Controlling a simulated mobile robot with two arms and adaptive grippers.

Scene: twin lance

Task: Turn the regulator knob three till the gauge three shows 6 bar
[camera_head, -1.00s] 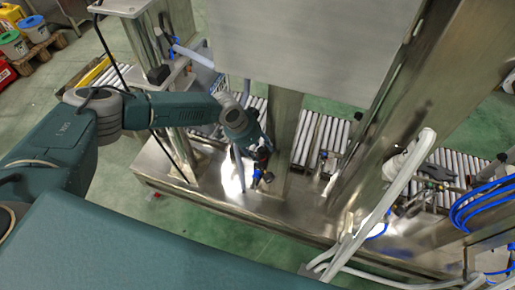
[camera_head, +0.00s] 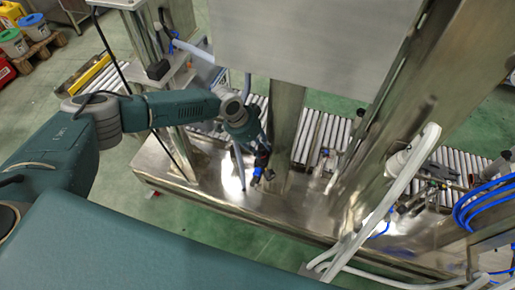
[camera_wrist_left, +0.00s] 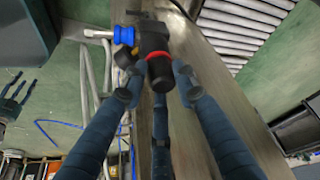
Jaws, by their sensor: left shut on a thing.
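A black regulator knob (camera_wrist_left: 160,74) with a red ring above it sits at the upper middle of the left wrist view. My left gripper (camera_wrist_left: 158,92) is closed around this knob, with one finger at each side and a third below. In the head view my left gripper (camera_head: 262,162) is low over the metal base, beside a steel post. The knob is too small and covered to make out there. I cannot tell its number. No gauge face can be read in either view.
A blue fitting (camera_wrist_left: 124,35) sits left of the knob. The steel post (camera_head: 287,125) stands just right of my left gripper, and a large metal panel (camera_head: 315,45) hangs above. Roller conveyors (camera_head: 322,138) lie behind. Blue hoses (camera_head: 480,203) are at the far right.

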